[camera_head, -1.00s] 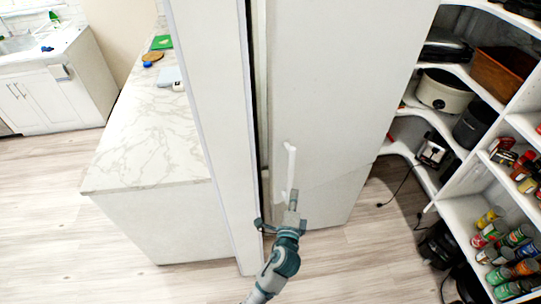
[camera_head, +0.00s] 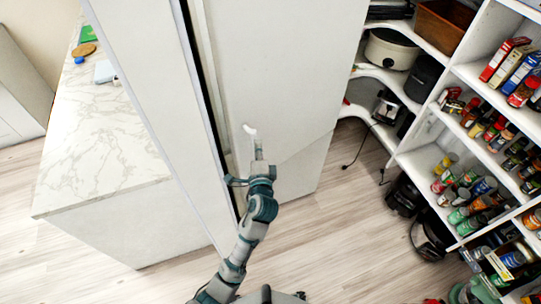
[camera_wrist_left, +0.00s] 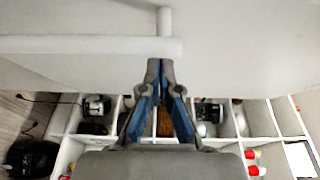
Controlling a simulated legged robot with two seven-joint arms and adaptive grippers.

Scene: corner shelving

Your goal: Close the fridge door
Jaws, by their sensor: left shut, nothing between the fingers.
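The fridge door (camera_head: 285,75) is a tall white panel in the head view. A dark gap (camera_head: 205,95) runs along its left side, by a white side panel; I cannot tell how far ajar the door is. Its white handle (camera_head: 249,130) shows just above my left gripper (camera_head: 257,146), which partly hides it. In the left wrist view the handle (camera_wrist_left: 85,46) is a bar across the top, with the left gripper (camera_wrist_left: 159,66) at its edge. The gripper is shut and empty; whether it touches the handle is unclear. My right gripper is not in view.
A marble-topped counter (camera_head: 95,140) stands left of the fridge. White corner shelves (camera_head: 440,110) with cans, boxes and appliances stand to the right. Wood floor (camera_head: 335,235) is clear in front, and a black cord (camera_head: 362,150) lies near the shelves.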

